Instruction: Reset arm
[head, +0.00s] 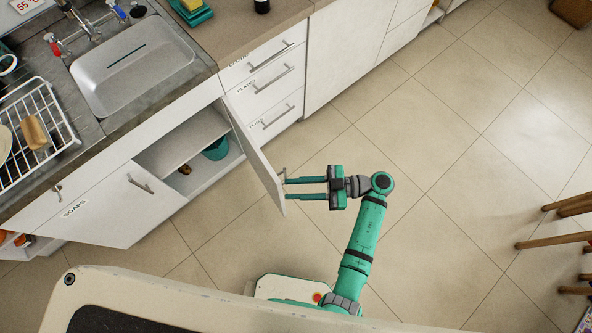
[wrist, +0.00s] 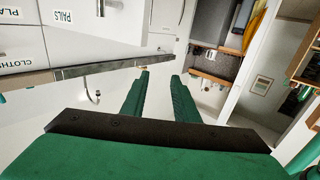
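My gripper (head: 287,188) is at the end of my outstretched teal arm in the head view, pointing left. Its two fingers are parallel with a gap between them, and I see nothing held there. The fingertips are close to the free edge of the open cupboard door (head: 256,158). Whether they touch it I cannot tell. In the wrist view the green fingers (wrist: 160,82) also stand apart with an empty gap.
The cupboard under the sink (head: 137,62) stands open, with a shelf (head: 185,140) and a teal bucket (head: 217,149) inside. Closed drawers (head: 272,84) stand right of the door. Wooden stool legs (head: 555,240) are at the far right. The tiled floor (head: 450,150) between is clear.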

